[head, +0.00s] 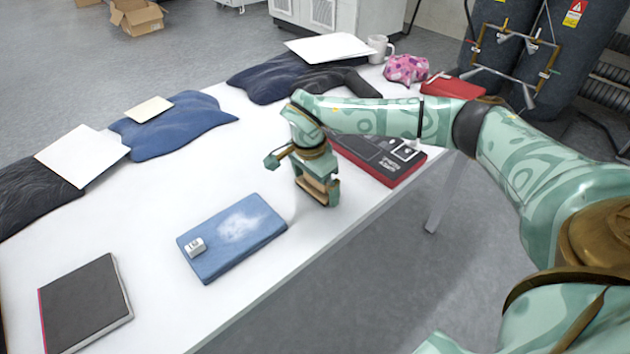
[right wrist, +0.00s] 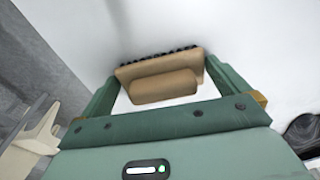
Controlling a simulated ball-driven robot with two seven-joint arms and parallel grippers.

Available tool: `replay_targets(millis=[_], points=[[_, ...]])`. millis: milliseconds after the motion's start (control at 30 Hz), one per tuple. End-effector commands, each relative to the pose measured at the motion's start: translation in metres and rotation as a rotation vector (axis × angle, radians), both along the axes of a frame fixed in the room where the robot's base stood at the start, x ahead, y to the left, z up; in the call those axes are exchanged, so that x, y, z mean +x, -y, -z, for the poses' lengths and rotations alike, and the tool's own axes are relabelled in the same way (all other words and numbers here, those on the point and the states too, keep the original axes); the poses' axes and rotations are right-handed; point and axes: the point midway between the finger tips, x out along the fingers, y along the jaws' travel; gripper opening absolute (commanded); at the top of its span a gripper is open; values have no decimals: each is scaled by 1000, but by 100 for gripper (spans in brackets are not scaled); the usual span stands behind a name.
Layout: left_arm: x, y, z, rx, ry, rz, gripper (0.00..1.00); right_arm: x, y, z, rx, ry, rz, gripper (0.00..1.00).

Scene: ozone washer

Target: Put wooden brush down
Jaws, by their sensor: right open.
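The wooden brush (head: 320,188) is at the table's right edge in the head view, partly hidden by my right gripper (head: 317,190). In the right wrist view the brush (right wrist: 162,84) shows its tan wooden back and handle, with a row of dark bristles along the far side. The right gripper (right wrist: 160,80) is open, with its green fingers on either side of the brush. I cannot tell whether the bristles touch the white table (head: 170,210). My left gripper is not in view.
A blue book (head: 240,235) with a whitish patch bears a small white block (head: 195,246). A black notebook (head: 85,305) lies at the near left. A red and black box (head: 408,168) lies behind my right arm. Folded clothes (head: 170,125) line the far side. The table's middle is clear.

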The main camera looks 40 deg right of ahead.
Motion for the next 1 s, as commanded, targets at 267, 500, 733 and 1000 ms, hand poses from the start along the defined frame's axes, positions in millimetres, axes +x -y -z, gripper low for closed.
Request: replay_targets(millis=[267, 500, 733, 1000], points=[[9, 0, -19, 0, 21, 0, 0, -1, -7, -54, -1, 12, 0, 100], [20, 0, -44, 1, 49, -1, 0, -2, -17, -117, 0, 9, 0, 100], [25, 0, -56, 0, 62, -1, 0, -3, -23, -154, -1, 3, 0, 100], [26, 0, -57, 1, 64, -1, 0, -4, -24, -162, 0, -1, 0, 100]])
